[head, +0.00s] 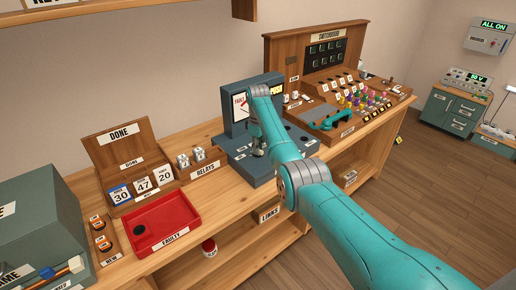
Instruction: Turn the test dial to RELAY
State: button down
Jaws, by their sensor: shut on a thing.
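A dark blue-grey test unit (237,116) stands on the bench, with an upright panel and a low base. A white "FAULT" label shows on the panel's left, and a yellow label shows at its right, partly behind my arm. My gripper (258,153) points down at the unit's base and is shut on the test dial there. The dial itself is hidden by the fingers and too small to make out. I cannot read which setting it points to.
Left of the unit are relays (199,154), a red "FAULTY" tray (183,213) and a wooden "DONE" rack (103,150) with numbered cards. The wooden switchboard (300,45), with coloured plugs and a teal handset, stands close on the right.

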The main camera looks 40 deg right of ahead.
jog(key=shift+m, duration=0.3)
jog(key=m, duration=0.3)
jog(key=shift+m, duration=0.4)
jog(key=m, duration=0.9)
jog(key=shift+m, duration=2.2)
jog(key=c, duration=1.1)
grip_release()
jog(key=shift+c, duration=0.2)
